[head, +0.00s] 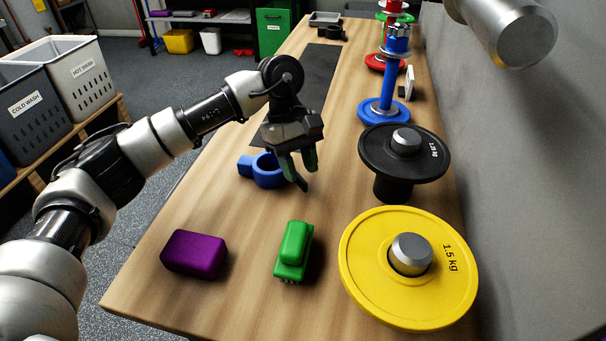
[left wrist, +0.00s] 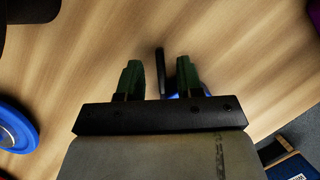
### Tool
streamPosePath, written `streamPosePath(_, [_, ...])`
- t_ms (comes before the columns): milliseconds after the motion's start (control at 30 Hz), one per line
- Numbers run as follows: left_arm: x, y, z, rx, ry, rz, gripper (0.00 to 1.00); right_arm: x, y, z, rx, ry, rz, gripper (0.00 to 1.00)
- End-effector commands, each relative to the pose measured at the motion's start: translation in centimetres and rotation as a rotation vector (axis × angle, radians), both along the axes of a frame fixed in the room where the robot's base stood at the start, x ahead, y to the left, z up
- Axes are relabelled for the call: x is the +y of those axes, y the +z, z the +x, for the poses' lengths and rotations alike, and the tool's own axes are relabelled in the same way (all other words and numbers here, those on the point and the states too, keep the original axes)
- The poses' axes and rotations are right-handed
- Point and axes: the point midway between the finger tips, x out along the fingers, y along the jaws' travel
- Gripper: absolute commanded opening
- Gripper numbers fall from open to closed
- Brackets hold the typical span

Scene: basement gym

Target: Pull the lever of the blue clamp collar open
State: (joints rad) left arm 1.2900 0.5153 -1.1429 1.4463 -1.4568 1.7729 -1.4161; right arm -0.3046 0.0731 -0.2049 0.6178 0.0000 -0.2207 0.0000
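The blue clamp collar (head: 266,171) lies on the wooden table, partly hidden behind my left gripper. My left gripper (head: 298,170) points down at it, with two green-tipped fingers apart. The collar's dark lever (head: 301,184) shows beside the fingertips. In the left wrist view the lever (left wrist: 160,68) stands between the two open fingers (left wrist: 159,78), with a gap on either side. Only a small bit of the blue collar (left wrist: 174,96) shows there, behind the gripper body. My right gripper is not in view.
A purple block (head: 194,253) and a green brush (head: 294,252) lie on the near table. A yellow 1.5 kg plate (head: 365,285), a black plate (head: 375,160) and a blue stand (head: 388,88) line the right side. A dark mat (head: 318,75) lies beyond.

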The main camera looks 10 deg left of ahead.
Motion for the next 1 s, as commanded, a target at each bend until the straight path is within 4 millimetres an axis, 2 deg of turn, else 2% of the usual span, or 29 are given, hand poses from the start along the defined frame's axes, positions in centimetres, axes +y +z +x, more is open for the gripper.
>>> streamPosePath(200, [-0.6, -2.1, -0.6, 0.001, 0.001, 0.0, 0.36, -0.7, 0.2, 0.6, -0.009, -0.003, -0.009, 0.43])
streamPosePath(533, [-0.7, -2.4, -0.7, 0.0, 0.003, -0.001, 0.36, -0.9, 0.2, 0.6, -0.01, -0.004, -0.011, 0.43])
streamPosePath(767, [-0.7, -2.4, -0.7, 0.0, 0.003, -0.001, 0.01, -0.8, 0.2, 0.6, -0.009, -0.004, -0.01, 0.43])
streamPosePath(1000, [-0.7, -2.4, -0.6, 0.0, 0.008, -0.001, 0.0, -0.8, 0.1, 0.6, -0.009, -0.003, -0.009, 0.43])
